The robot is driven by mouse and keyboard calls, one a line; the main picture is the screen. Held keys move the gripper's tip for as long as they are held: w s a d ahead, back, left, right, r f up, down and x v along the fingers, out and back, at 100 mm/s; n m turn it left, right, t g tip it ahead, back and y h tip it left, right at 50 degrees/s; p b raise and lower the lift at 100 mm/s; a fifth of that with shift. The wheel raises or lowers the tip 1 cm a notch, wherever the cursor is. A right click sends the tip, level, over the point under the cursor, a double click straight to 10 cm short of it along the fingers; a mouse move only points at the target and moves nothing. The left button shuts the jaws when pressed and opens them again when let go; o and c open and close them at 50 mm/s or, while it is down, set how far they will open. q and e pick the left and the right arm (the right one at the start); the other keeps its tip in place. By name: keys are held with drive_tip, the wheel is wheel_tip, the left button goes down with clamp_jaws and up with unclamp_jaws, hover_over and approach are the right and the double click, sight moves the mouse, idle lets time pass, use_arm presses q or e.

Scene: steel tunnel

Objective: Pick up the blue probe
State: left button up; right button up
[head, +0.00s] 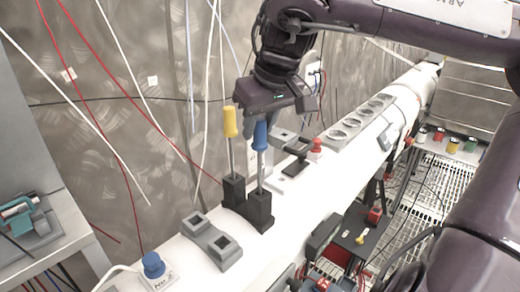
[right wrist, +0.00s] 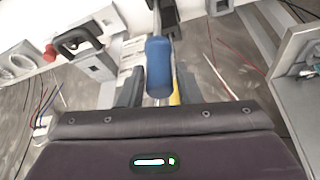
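The blue probe (head: 260,136) stands upright in a black holder (head: 260,212) on the white tube; its blue handle is at the top of a thin metal shaft. My right gripper (head: 262,122) is at the blue handle. In the right wrist view the blue handle (right wrist: 158,68) lies between its two spread fingers, with gaps on both sides. My left gripper is not in view.
A grey two-hole block (head: 212,240) and a blue knob (head: 153,265) lie nearer on the tube. Beyond the probes are a black handle (head: 297,158), a red button (head: 316,148) and a grey strip with round sockets (head: 362,122). Cables hang along the wall.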

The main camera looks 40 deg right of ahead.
clamp_jaws()
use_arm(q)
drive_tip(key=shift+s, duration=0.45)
